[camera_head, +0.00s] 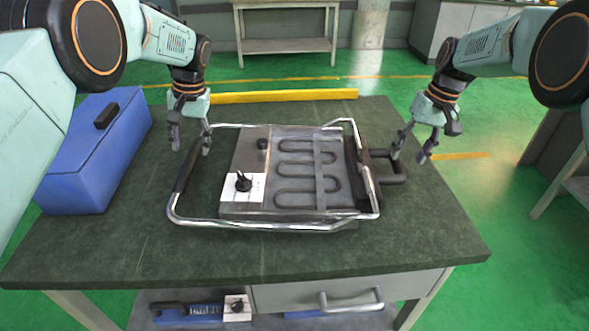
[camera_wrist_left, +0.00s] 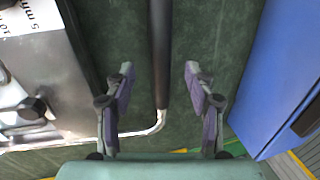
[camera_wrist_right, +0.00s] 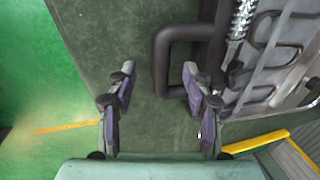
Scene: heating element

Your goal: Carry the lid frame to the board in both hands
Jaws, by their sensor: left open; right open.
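The lid frame (camera_head: 268,226) is a chrome tube loop on the table around the grey board (camera_head: 243,208), which carries a serpentine heating element. A dark grip (camera_head: 186,170) forms its left side. A black loop handle (camera_head: 400,180) sticks out at the right. My left gripper (camera_head: 191,146) is open and empty above the left side; in the left wrist view the dark grip (camera_wrist_left: 160,50) runs between the fingers. My right gripper (camera_head: 411,154) is open and empty near the loop handle; in the right wrist view the handle (camera_wrist_right: 161,65) shows between the fingers, partly behind one.
A blue box (camera_head: 95,160) stands on the table (camera_head: 300,258) at the left. A yellow bar (camera_head: 285,96) lies along the back edge. A black knob on a white plate (camera_head: 243,185) sits on the board. The table's right front is clear.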

